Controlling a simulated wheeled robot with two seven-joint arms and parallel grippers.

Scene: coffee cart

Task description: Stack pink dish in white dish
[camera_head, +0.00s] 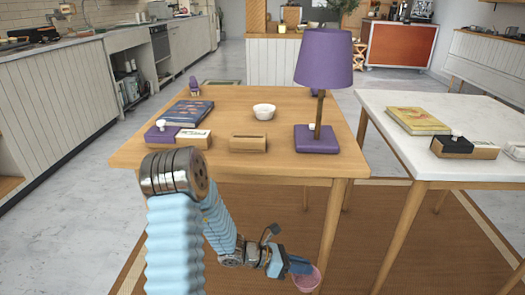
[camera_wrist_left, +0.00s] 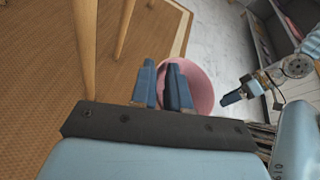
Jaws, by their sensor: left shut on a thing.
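The white dish (camera_head: 264,112) is a small round bowl standing upright on the wooden table, left of the lamp. The pink dish (camera_head: 307,280) is at the bottom of the head view, in front of the table and below its top. My left gripper (camera_head: 300,266) is shut on the pink dish's rim. In the left wrist view the pink dish (camera_wrist_left: 200,82) shows behind and right of the blue fingers of the left gripper (camera_wrist_left: 162,90). My right gripper (camera_wrist_left: 234,97) shows small at the right of that view; its opening is unclear.
A white table (camera_head: 440,95) stands to the right. Table legs stand near my left gripper.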

